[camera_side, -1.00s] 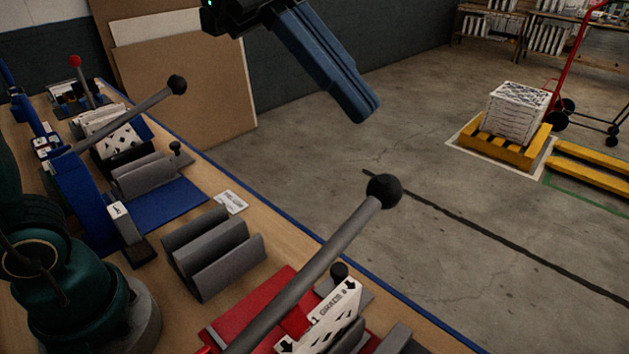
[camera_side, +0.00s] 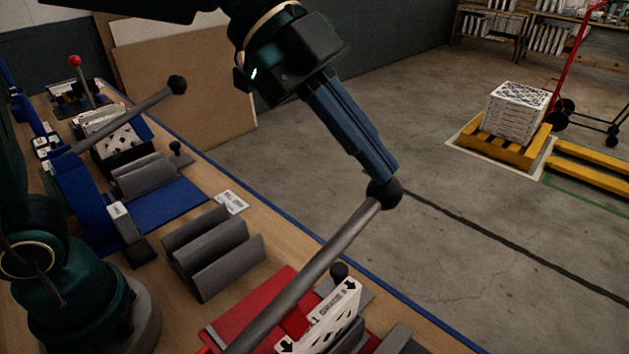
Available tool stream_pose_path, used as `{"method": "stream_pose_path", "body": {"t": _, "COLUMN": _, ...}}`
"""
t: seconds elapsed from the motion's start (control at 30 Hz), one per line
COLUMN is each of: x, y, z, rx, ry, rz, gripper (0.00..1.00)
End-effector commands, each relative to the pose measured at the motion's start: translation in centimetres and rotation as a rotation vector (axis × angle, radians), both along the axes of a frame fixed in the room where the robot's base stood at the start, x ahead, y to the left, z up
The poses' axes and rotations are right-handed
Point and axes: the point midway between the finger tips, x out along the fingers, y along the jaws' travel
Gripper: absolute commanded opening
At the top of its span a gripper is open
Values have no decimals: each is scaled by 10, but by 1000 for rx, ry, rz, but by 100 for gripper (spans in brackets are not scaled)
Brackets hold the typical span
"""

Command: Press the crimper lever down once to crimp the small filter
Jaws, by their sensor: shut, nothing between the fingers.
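The red crimper (camera_side: 232,327) is at the bottom of the side view. Its long grey lever (camera_side: 318,258) slants up to the right and ends in a black ball knob (camera_side: 386,196). A white filter (camera_side: 338,308) with printed lettering and arrows stands upright beside the lever, at the red crimper. My gripper (camera_side: 384,171) has blue fingers, shut and empty, pointing down to the right. Their tips are at the top of the knob and overlap it in the picture; I cannot tell whether they touch. The lever is raised.
A blue crimper (camera_side: 85,200) with its own raised lever (camera_side: 130,118) stands to the left. A grey ridged holder (camera_side: 212,252) sits between the crimpers. A white card (camera_side: 231,201) lies near the blue table edge. Open floor lies beyond the table.

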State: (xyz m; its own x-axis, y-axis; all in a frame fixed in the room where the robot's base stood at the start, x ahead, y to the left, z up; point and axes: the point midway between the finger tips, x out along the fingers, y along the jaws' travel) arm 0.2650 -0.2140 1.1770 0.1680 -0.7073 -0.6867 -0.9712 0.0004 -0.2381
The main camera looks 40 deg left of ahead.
Motion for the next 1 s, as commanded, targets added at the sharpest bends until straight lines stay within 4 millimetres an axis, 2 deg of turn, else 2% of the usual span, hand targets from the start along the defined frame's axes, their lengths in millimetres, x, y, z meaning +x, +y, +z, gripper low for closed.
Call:
{"method": "stream_pose_path", "body": {"t": 0.3, "x": 16, "y": 0, "z": -44, "rx": 2, "ry": 203, "rz": 1, "gripper": 0}}
{"method": "stream_pose_path", "body": {"t": 0.43, "x": 19, "y": 0, "z": -56, "rx": 2, "ry": 263, "rz": 0, "gripper": 0}}
{"method": "stream_pose_path", "body": {"t": 0.63, "x": 20, "y": 0, "z": -65, "rx": 6, "ry": 297, "rz": 1, "gripper": 0}}
{"method": "stream_pose_path", "body": {"t": 1.0, "x": 20, "y": 0, "z": -64, "rx": 7, "ry": 296, "rz": 0, "gripper": 0}}
